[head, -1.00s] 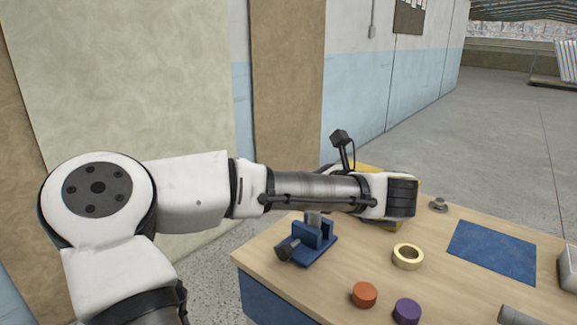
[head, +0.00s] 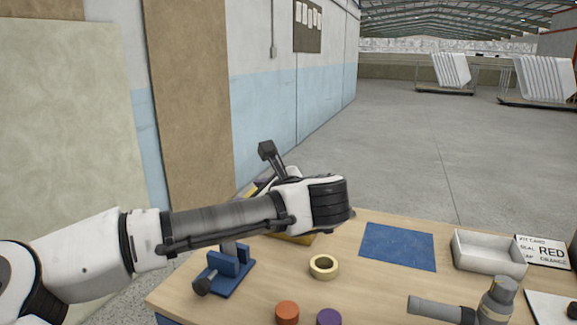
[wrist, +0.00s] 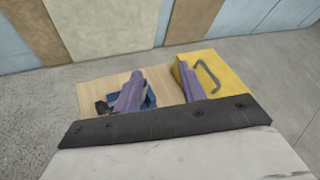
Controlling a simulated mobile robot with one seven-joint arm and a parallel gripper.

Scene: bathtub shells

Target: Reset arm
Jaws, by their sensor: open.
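My gripper (wrist: 160,72) shows in the wrist view as two purple fingers spread apart with nothing between them. They are over the workbench, with the blue vise (wrist: 150,97) by the left finger and a yellow box with a dark handle (wrist: 212,78) by the right finger. In the head view my arm reaches across from the left above the bench, and its wrist mostly hides the gripper. The blue vise (head: 228,270) stands below my forearm there.
Open floor lies beyond.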

